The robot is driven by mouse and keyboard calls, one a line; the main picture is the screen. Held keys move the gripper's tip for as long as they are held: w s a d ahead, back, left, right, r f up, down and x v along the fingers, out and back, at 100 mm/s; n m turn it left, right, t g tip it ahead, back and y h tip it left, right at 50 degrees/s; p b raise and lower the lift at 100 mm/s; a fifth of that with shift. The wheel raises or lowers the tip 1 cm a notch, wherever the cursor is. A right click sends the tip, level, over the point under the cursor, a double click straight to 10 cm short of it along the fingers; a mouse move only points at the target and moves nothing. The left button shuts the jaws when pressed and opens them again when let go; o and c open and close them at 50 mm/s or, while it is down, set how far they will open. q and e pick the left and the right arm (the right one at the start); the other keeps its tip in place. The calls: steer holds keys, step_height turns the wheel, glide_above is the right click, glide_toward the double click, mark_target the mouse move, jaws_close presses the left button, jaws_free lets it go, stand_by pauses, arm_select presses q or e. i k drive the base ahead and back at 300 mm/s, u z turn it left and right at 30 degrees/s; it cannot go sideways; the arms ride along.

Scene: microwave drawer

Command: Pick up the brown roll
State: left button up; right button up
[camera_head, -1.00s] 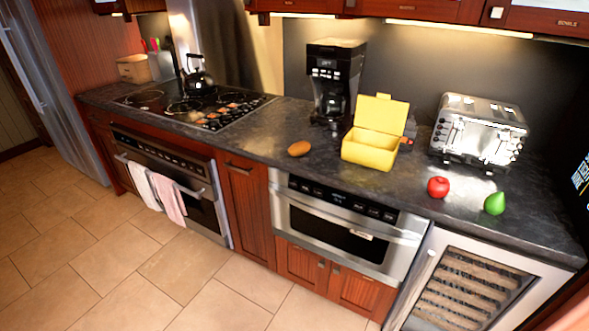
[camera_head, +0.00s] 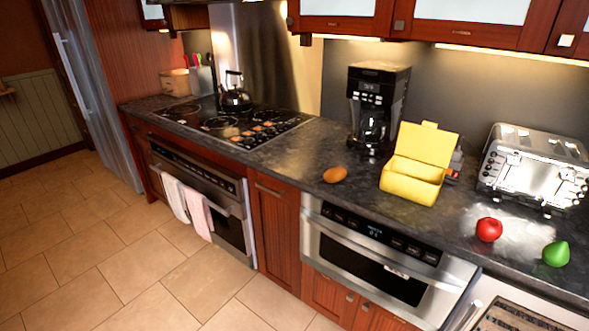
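The brown roll (camera_head: 335,174) is a small oval on the dark stone counter, near its front edge. It lies to the left of the open yellow box (camera_head: 410,187) and in front of the black coffee maker (camera_head: 377,105). Nothing covers it. Neither of my grippers shows in the head view.
The counter (camera_head: 290,164) is bare around the roll. A red apple (camera_head: 489,229), a green pear (camera_head: 556,253) and a silver toaster (camera_head: 534,167) are at the right. A stovetop with a kettle (camera_head: 235,93) is at the left. The tiled floor (camera_head: 130,262) in front is clear.

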mark_target(337, 174)
steer(key=u, duration=0.25)
steer(key=i, duration=0.95)
steer(key=z, duration=0.45)
